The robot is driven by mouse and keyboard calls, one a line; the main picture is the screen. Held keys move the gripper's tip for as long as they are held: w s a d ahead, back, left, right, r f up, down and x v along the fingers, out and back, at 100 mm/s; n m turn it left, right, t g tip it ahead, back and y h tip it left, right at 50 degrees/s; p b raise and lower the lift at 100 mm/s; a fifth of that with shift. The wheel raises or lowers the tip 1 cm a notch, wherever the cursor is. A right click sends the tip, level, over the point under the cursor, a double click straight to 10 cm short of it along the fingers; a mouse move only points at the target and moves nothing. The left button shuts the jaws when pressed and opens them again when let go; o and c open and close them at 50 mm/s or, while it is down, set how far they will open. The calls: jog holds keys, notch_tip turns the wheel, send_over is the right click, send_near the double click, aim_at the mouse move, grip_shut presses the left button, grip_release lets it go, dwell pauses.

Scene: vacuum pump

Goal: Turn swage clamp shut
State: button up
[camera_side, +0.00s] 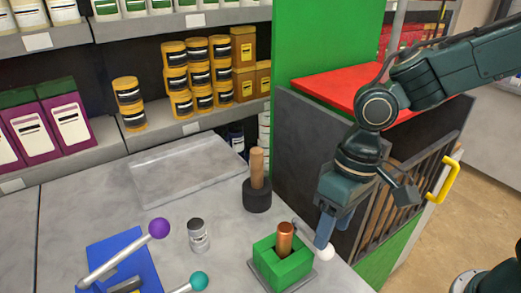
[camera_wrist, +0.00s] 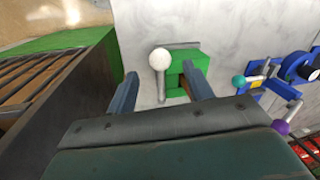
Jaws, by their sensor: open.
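The swage clamp is a green block (camera_side: 284,262) on a grey base plate near the counter's front edge, with an upright copper tube (camera_side: 285,238) in it. Its lever ends in a white ball (camera_side: 326,253) at the block's right side. In the wrist view the green block (camera_wrist: 188,60) lies ahead, with the white ball (camera_wrist: 159,59) at its left. My gripper (camera_side: 325,238) is open and empty, pointing down close to the white ball. In the wrist view the ball appears between and beyond my two fingertips (camera_wrist: 163,82). Contact cannot be told.
A blue fixture (camera_side: 125,258) with purple-ball (camera_side: 159,228) and teal-ball (camera_side: 199,281) levers stands at left. A grey-capped bottle (camera_side: 198,235), a black holder (camera_side: 257,195) with a wooden handle and a clear tray (camera_side: 185,170) are on the counter. A slatted rack (camera_side: 405,195) stands close at right.

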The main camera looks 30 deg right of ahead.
jog(key=shift+s+a+f, duration=0.1)
jog(key=shift+a+f, duration=0.1)
jog(key=shift+f, duration=0.9)
jog(key=shift+a+f, duration=0.2)
jog(key=shift+f, duration=0.9)
grip_shut()
jog(key=shift+d, duration=0.15)
jog(key=w+d+n+g+h, duration=0.1)
jog(key=w+d+n, duration=0.4)
jog(key=n, duration=0.9)
jog(key=shift+w+d+g+h, duration=0.35)
jog(key=shift+d+g+h, duration=0.05)
jog(key=shift+d, duration=0.6)
